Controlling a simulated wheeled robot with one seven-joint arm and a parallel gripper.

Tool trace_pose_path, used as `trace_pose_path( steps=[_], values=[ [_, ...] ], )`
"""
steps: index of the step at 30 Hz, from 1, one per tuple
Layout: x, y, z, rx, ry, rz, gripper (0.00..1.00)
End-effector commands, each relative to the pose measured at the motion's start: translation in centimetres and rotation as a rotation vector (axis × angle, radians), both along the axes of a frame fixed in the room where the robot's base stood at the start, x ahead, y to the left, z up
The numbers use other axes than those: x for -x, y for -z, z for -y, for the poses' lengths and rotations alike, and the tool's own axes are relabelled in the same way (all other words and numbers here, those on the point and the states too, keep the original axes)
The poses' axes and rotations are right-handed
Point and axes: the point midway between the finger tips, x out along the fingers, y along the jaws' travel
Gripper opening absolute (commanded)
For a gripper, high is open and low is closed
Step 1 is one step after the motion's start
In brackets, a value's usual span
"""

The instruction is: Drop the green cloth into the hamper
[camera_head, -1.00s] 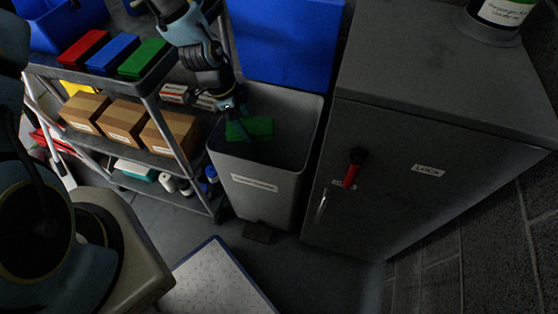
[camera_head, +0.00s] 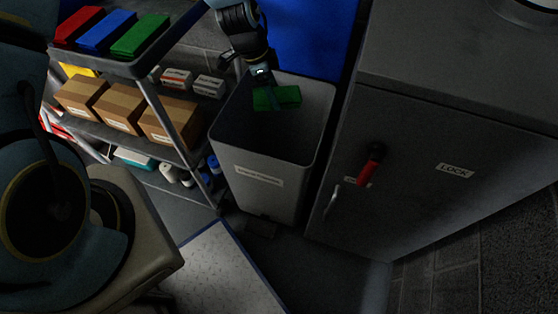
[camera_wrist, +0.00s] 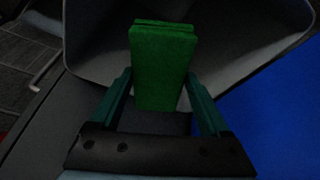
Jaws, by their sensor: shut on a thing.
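The green cloth (camera_head: 277,97) is a flat, folded block, held at the mouth of the hamper. My gripper (camera_head: 272,92) is shut on it; the wrist view shows the cloth (camera_wrist: 160,65) between the two fingers (camera_wrist: 160,100). The hamper (camera_head: 262,182) is a tall grey open-topped bin with a white label and a pedal at its foot. In the wrist view, the hamper's pale inner wall (camera_wrist: 245,45) shows behind and around the cloth. I cannot tell how far below the rim the cloth hangs.
A cart at left carries red (camera_head: 80,27), blue (camera_head: 106,32) and green (camera_head: 140,36) folded cloths on top and cardboard boxes (camera_head: 120,108) below. A grey cabinet (camera_head: 430,120) with a red handle stands close right of the hamper. A blue panel (camera_head: 310,35) stands behind it.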

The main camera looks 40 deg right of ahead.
Motion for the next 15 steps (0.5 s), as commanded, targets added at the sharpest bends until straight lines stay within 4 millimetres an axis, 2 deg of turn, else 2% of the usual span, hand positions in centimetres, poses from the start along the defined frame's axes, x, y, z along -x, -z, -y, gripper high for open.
trace_pose_path(
  steps=[3,10,11,15],
  values=[
    [0.0,0.76,0.02,0.0,0.001,0.0,0.07],
    [0.0,0.71,0.02,0.001,0.001,0.001,0.07],
    [0.0,0.71,0.02,0.001,0.001,0.001,0.81],
    [0.0,0.71,0.02,0.001,0.001,0.001,0.97]
  ],
)
